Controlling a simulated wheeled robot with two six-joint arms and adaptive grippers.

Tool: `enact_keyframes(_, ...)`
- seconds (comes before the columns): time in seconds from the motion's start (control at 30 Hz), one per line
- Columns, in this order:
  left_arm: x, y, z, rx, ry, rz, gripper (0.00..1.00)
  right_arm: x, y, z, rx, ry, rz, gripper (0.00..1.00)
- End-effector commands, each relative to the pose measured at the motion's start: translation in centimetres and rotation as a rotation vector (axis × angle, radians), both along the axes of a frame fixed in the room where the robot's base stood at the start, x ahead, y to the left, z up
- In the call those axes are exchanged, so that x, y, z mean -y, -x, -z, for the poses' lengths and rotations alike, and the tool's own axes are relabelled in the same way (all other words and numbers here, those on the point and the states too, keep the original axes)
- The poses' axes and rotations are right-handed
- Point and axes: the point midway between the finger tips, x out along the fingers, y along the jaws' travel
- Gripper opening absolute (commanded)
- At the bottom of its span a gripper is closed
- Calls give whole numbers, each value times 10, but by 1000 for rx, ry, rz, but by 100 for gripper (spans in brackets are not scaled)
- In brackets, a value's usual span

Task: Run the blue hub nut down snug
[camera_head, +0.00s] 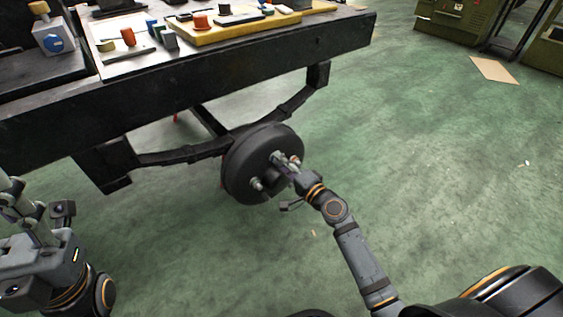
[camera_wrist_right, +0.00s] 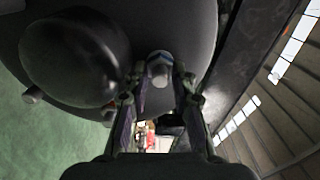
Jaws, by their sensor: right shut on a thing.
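The dark round wheel hub (camera_head: 243,163) hangs at the end of the axle under the black chassis frame. In the right wrist view its drum face (camera_wrist_right: 185,25) fills the top. My right gripper (camera_head: 278,158) is at the hub face. In the right wrist view its fingers (camera_wrist_right: 160,82) flank a grey stud end with the blue hub nut (camera_wrist_right: 160,56) around it, and are shut on that nut. The fingers hide the nut in the head view. My left gripper (camera_head: 12,190) is at the far left edge, away from the hub; its fingertips are unclear.
The rounded centre cap (camera_wrist_right: 75,58) bulges beside my right fingers. Another stud (camera_head: 257,185) sticks out low on the hub. A leaf spring (camera_head: 180,155) and black frame rail (camera_head: 200,85) lie above and behind. Trays of coloured parts (camera_head: 215,35) lie on top.

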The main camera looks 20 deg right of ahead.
Motion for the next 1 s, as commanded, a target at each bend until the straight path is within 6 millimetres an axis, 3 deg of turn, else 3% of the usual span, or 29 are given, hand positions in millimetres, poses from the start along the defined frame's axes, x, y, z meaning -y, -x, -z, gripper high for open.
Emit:
enact_keyframes(0.37,0,0,0,0,0,0,40,0,1,3,-7,-3,0,0)
enact_keyframes(0.4,0,0,0,0,0,0,40,0,1,3,-7,-3,0,28)
enact_keyframes(0.57,0,0,0,0,0,0,40,0,1,3,-6,-2,0,48)
enact_keyframes(0.87,0,0,1,-1,1,0,40,1,2,4,-7,-2,0,48)
enact_keyframes(1.0,0,0,1,-1,1,0,40,6,15,5,-9,1,-1,48)
